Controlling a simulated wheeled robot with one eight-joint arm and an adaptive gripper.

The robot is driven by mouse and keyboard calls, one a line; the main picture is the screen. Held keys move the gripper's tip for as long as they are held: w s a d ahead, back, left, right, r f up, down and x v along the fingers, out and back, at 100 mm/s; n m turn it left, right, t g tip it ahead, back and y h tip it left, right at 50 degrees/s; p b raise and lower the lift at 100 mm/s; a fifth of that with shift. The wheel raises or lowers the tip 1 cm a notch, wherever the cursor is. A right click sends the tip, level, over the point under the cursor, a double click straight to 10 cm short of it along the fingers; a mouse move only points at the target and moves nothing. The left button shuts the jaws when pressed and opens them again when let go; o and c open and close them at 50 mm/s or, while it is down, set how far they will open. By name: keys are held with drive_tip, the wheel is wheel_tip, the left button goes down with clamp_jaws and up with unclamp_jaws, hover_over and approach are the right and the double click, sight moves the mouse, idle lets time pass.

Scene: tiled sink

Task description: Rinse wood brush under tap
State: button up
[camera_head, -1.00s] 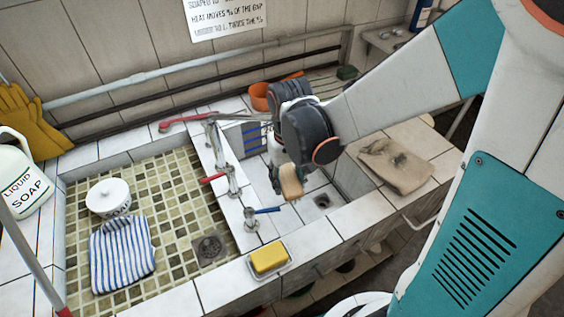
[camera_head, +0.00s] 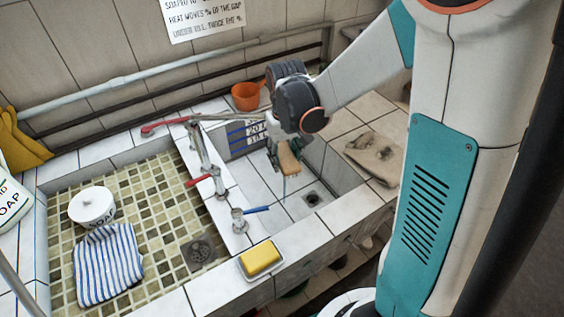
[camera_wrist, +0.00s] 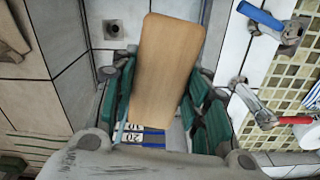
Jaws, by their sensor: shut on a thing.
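The wood brush (camera_head: 289,161) has a pale brown wooden body and is held over the right-hand basin. My gripper (camera_head: 279,158) is shut on it. In the wrist view the flat wooden body (camera_wrist: 165,70) sits between the green finger pads (camera_wrist: 160,105); its bristles are hidden. The tap (camera_head: 200,150) stands on the tiled divider, with a red handle (camera_head: 198,181) and a blue handle (camera_head: 256,209). A grey pipe reaches right from its top to behind my gripper, where its end is hidden. A thin bluish streak shows below the brush; I cannot tell if it is water.
The right basin has a dark drain (camera_head: 312,198). Yellow soap (camera_head: 261,257) lies on the front rim. An orange bowl (camera_head: 245,97) stands behind, and a brown cloth (camera_head: 376,155) lies right.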

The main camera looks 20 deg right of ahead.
sight(282, 163)
drive_tip(key=shift+w+d+f+b, duration=0.25)
drive_tip(key=shift+w+d, duration=0.55)
drive_tip(key=shift+w, duration=0.15)
drive_tip(key=shift+w+d+f+b, duration=0.25)
drive_tip(key=shift+w+d, duration=0.55)
drive_tip(key=shift+w, duration=0.15)
drive_tip(key=shift+s+a, duration=1.3)
drive_tip(key=shift+s, duration=0.25)
drive_tip(key=shift+s+a, duration=1.25)
drive_tip(key=shift+s, duration=0.3)
drive_tip(key=s+a+r+p, duration=0.3)
drive_tip(key=s+r, duration=0.1)
drive_tip(key=shift+a, duration=0.1)
